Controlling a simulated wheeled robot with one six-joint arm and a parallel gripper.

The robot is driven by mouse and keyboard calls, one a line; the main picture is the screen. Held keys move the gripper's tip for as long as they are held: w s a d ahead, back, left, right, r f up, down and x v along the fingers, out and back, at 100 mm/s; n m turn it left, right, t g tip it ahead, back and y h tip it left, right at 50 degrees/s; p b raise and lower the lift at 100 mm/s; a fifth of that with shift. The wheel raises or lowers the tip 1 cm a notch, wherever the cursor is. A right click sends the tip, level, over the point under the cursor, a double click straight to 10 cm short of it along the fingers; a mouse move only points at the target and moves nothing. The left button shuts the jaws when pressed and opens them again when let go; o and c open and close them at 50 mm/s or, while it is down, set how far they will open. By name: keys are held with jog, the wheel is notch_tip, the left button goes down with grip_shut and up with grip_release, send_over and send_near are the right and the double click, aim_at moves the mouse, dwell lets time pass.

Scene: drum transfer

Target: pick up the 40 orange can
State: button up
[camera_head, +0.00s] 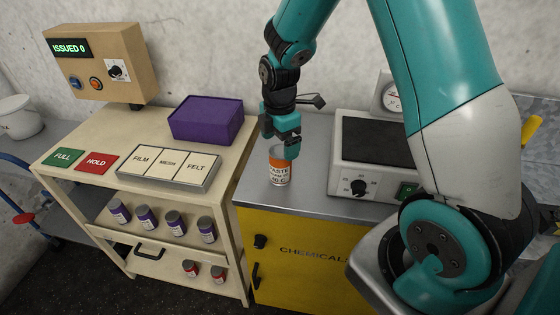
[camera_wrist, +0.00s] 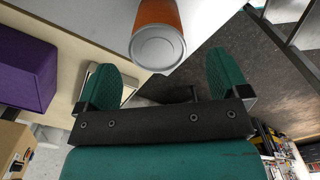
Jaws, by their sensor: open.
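The orange can (camera_head: 280,170) stands upright on the grey top of the yellow chemical cabinet, near its left front part. Its white label reads something like "WASTE", with smaller print I cannot read clearly. My gripper (camera_head: 281,146) is at the can's upper end, with its jaws apart and partly in front of the can's top. In the wrist view the orange can (camera_wrist: 157,30) shows its round grey end, centred between the two green fingers of my gripper (camera_wrist: 164,72) and beyond their tips. Nothing is held. I cannot tell whether a finger touches the can.
A hot plate (camera_head: 372,150) stands right of the can, with a dial gauge (camera_head: 391,97) behind. Left is a cream cart (camera_head: 75,150) with a purple box (camera_head: 206,119), a FILM/MESH/FELT tray (camera_head: 170,166) and several small jars on shelves. The cabinet top (camera_head: 255,194) is bare in front.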

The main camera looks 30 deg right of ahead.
aim_at(280, 150)
jog(key=shift+w+d+f+p, duration=0.1)
jog(key=shift+f+p, duration=0.55)
jog(key=shift+f, duration=0.95)
jog(key=shift+d+f+p, duration=0.1)
jog(key=shift+f+p, duration=0.55)
jog(key=shift+f, duration=0.95)
jog(key=c, duration=1.2)
